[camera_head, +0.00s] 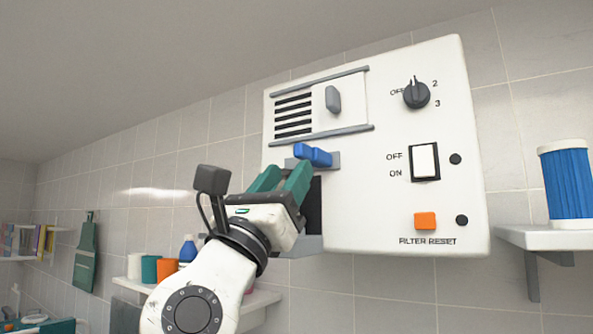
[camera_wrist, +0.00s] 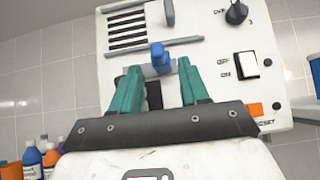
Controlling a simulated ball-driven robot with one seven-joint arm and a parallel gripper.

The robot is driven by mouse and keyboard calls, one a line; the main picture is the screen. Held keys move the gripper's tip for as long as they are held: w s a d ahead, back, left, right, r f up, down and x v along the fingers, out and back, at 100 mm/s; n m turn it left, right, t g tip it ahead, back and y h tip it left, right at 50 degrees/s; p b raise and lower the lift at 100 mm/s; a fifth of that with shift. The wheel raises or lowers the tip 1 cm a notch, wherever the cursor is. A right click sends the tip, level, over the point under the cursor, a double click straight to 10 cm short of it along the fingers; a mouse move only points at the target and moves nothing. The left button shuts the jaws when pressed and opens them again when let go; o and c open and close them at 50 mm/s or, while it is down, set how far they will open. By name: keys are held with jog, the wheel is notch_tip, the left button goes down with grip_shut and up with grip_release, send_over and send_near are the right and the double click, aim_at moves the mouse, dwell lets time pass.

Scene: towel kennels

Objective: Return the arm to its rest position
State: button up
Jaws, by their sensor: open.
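My gripper (camera_head: 284,179) is raised in front of the lower left part of a white wall unit (camera_head: 390,90). Its two green fingers stand apart with nothing seen between them, also in the wrist view (camera_wrist: 157,82). A blue latch (camera_head: 313,155) on a grey plate sits just above the fingertips. In the wrist view the blue latch (camera_wrist: 158,58) shows beyond and between the fingertips. I cannot tell whether a finger touches it. A dark opening (camera_head: 313,205) beside the gripper is partly hidden by it.
A blue filter cylinder (camera_head: 567,183) stands on a right shelf (camera_head: 550,238). Bottles and containers stand on a shelf (camera_head: 262,300) behind my arm.

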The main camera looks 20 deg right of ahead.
jog(key=shift+s+a+f, duration=0.3)
jog(key=shift+a+f, duration=0.15)
jog(key=shift+f, duration=0.05)
